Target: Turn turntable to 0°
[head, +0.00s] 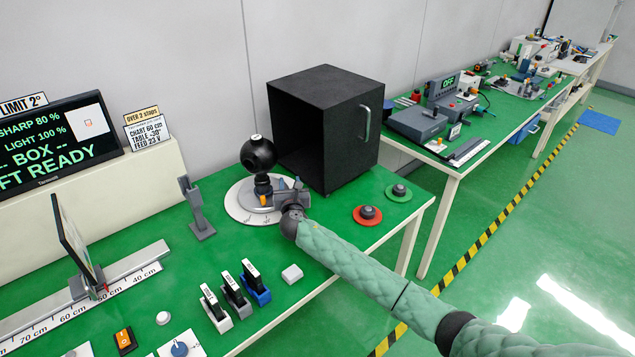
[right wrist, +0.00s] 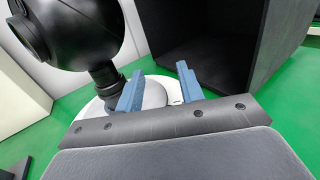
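The turntable is a white disc (head: 238,213) on the green bench, with marks on its rim; it also shows in the right wrist view (right wrist: 92,108). A black ball-shaped camera (head: 258,154) stands on it on a short black post and fills the upper left of the right wrist view (right wrist: 75,30). My right gripper (head: 285,186) is low over the disc's right side. Its blue fingers (right wrist: 160,70) are apart, with a pale rounded surface showing between and behind them. I cannot tell whether they touch it. My left gripper is out of view.
A black open-fronted box (head: 345,140) stands right behind the turntable. A grey post (head: 198,210) stands to its left. A small sign (head: 146,130) has a TABLE line, seemingly -30°.

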